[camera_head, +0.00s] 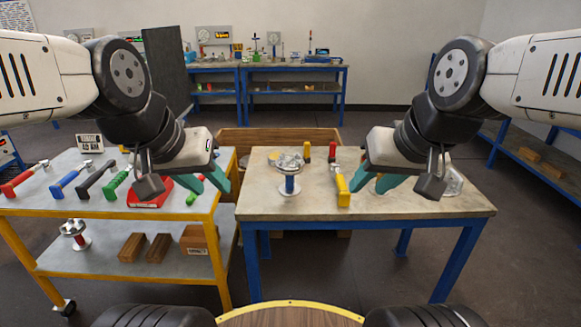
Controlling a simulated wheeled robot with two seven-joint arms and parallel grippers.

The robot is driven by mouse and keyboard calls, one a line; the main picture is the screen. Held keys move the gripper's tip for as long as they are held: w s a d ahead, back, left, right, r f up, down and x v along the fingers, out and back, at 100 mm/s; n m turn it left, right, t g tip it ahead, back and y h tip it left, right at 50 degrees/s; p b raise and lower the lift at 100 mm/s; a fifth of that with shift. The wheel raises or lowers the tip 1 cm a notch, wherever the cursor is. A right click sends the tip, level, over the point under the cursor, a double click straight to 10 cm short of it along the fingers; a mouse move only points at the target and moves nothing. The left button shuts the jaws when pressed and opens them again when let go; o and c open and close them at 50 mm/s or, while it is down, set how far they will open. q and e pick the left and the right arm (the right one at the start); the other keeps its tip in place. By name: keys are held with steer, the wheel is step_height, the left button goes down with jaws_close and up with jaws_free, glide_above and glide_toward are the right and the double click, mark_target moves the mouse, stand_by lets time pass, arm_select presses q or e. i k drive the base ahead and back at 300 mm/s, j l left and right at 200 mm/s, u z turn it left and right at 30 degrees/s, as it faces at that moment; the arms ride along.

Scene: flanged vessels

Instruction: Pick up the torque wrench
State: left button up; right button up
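Several long tools with coloured handles lie on the cart top at left: a red-handled one (22,181), a blue one (70,180), a black one (96,178) and a green one (118,181). A yellow-handled tool (342,189) lies on the table. I cannot tell for sure which is the torque wrench. My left gripper (206,184) is open and empty, above the cart's right edge. My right gripper (373,184) is open and empty above the table, just right of the yellow-handled tool. It partly hides what lies behind it.
A flanged vessel (289,183) stands on the table (420,204), left of the yellow tool. A red case (150,196) and a small sign (89,143) are on the cart (100,209). Wooden blocks (157,248) lie on its lower shelf. The table's front is clear.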

mark_target(344, 196)
steer(key=i+l+u, duration=0.35)
steer(key=l, duration=0.4)
steer(key=i+l+u, duration=0.2)
steer(key=l, duration=0.25)
steer(key=i, duration=0.1)
